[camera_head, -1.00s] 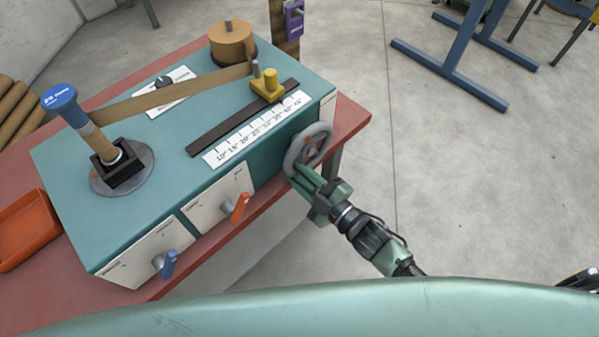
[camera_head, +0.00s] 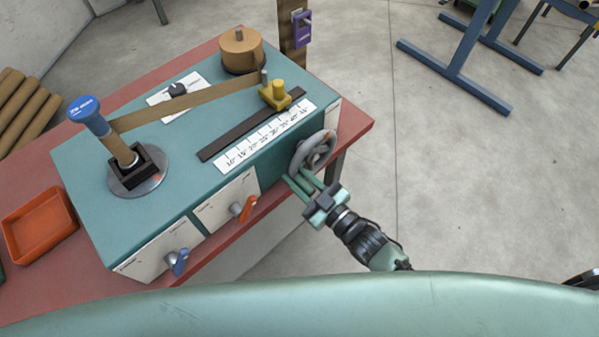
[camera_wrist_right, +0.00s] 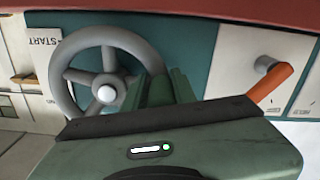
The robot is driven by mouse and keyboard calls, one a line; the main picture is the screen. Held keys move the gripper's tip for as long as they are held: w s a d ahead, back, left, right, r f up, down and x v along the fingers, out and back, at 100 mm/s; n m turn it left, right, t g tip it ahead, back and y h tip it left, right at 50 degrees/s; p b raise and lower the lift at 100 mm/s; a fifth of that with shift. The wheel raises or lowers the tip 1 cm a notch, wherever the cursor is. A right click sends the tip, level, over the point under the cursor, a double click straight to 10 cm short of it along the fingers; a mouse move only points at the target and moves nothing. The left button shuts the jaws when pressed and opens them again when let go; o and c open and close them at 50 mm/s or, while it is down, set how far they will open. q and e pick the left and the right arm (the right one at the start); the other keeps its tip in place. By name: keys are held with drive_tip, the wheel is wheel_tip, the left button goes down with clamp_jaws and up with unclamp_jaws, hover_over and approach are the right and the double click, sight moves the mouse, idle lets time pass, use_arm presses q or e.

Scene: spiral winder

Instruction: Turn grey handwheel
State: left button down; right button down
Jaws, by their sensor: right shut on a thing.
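The grey handwheel (camera_head: 327,142) sits on the right end of the teal winder. It has a round rim, spokes and a pale hub, which shows clearly in the right wrist view (camera_wrist_right: 106,94). My right gripper (camera_head: 300,180) reaches it from the lower right, with its green fingers at the lower-left part of the rim. In the right wrist view, the fingers (camera_wrist_right: 165,88) are at the right side of the rim and shut on it; the fingertips are partly hidden behind the gripper body. My left gripper is not in view.
The winder (camera_head: 90,200) stands on a red table (camera_head: 30,290). An orange lever (camera_head: 247,209) and a blue lever (camera_head: 179,262) stick out from its front, left of my right gripper. An orange tray (camera_head: 40,226) lies at the left.

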sight(297, 170)
drive_tip(key=r+m+p, duration=0.1)
drive_tip(key=r+m, duration=0.1)
drive_tip(key=m, duration=0.1)
drive_tip(key=shift+s+a+p, duration=0.2)
drive_tip(key=shift+p, duration=0.15)
drive_tip(key=shift+w+d+r+m+p, duration=0.15)
drive_tip(key=shift+r+m+p, duration=0.6)
drive_tip(key=shift+m, duration=0.85)
drive_tip(key=shift+w+r, duration=0.1)
drive_tip(key=shift+r, duration=0.2)
drive_tip(key=c, duration=1.2)
unclamp_jaws()
drive_tip(key=shift+c, duration=0.2)
drive_tip(key=shift+f, duration=0.1)
drive_tip(key=shift+s+d+f+b, duration=0.1)
drive_tip(key=shift+s+d+b, duration=0.15)
drive_tip(key=shift+b, duration=0.1)
drive_tip(key=b+v, duration=0.1)
drive_tip(key=v, duration=0.6)
drive_tip(key=shift+s+b, duration=0.2)
drive_tip(key=shift+b, duration=0.1)
